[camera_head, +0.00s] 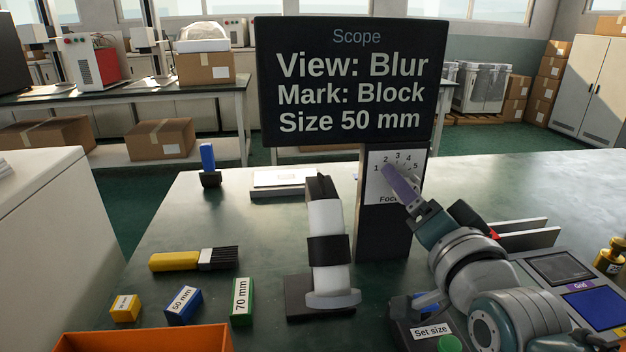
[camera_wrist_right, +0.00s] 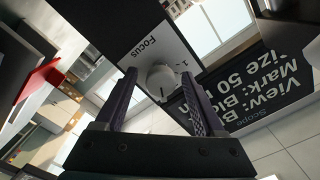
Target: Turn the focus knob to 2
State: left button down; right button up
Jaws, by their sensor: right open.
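The white focus dial plate (camera_head: 379,190) with numbers 1 to 5 is on the dark column under the scope screen (camera_head: 352,82), which reads View: Blur, Mark: Block, Size 50 mm. My right gripper (camera_head: 393,175) is in front of the plate and hides the knob in the head view. In the right wrist view the round pale focus knob (camera_wrist_right: 160,80) shows between the two open fingers of my right gripper (camera_wrist_right: 160,98), with no clear contact. A dark line marks the knob; I cannot tell which number it points to. My left gripper is not in view.
A scope stand with a white tube (camera_head: 326,232) stands left of the column. A yellow brush (camera_head: 190,259) and yellow, blue (camera_head: 183,306) and green (camera_head: 242,301) blocks lie at left, near an orange bin (camera_head: 145,340). A Set size panel (camera_head: 431,332) is below my right arm.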

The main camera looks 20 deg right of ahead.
jog(key=shift+w, duration=0.2)
grip_shut()
dwell(0.5)
